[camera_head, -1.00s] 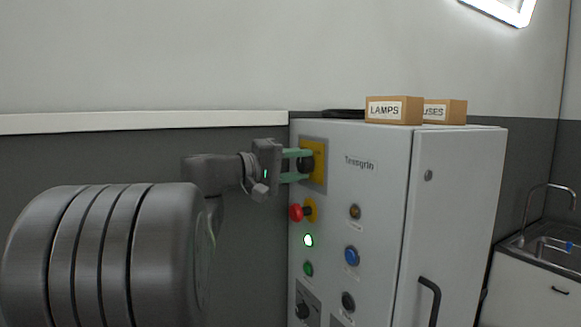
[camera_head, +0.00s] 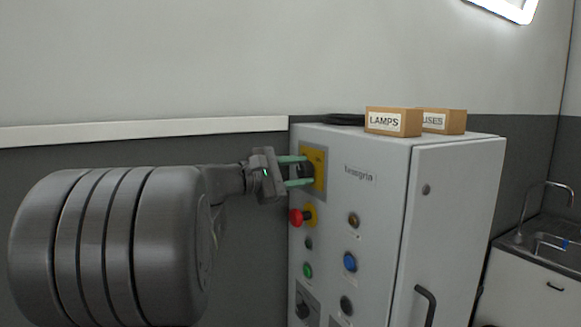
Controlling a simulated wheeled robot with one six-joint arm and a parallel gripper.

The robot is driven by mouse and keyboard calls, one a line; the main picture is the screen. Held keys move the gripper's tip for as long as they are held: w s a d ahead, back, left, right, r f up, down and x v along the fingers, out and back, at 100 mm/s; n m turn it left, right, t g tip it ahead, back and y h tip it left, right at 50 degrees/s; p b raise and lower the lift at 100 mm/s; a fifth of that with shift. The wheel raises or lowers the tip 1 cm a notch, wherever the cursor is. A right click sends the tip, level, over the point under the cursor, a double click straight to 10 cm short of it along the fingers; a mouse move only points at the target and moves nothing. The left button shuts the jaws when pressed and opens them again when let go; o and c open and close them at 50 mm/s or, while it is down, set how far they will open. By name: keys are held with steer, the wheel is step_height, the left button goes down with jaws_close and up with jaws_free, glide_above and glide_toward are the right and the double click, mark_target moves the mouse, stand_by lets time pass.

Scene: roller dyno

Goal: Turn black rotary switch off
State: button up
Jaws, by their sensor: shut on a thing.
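The black rotary switch (camera_head: 307,170) sits on a yellow plate (camera_head: 319,171) at the upper left of the grey control cabinet's front. My gripper (camera_head: 303,171) reaches in from the left, its green fingers shut on the switch knob. The fingers hide much of the knob, so its exact pointing direction is hard to read. A small indicator lamp (camera_head: 308,243) below the red button is dark.
Boxes (camera_head: 393,121) stand on the cabinet. A sink (camera_head: 545,243) is at right.

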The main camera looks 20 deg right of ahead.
steer(key=shift+n+p, duration=0.3)
steer(key=shift+n, duration=0.4)
steer(key=o, duration=1)
steer(key=shift+w+a, duration=0.15)
steer(key=a+b, duration=0.1)
steer(key=a, duration=0.3)
steer(key=a+b, duration=0.1)
steer(key=a, duration=0.4)
steer(key=s+a+b, duration=0.1)
steer(key=a, duration=0.3)
steer(key=shift+a, duration=0.35)
steer(key=shift+d, duration=0.1)
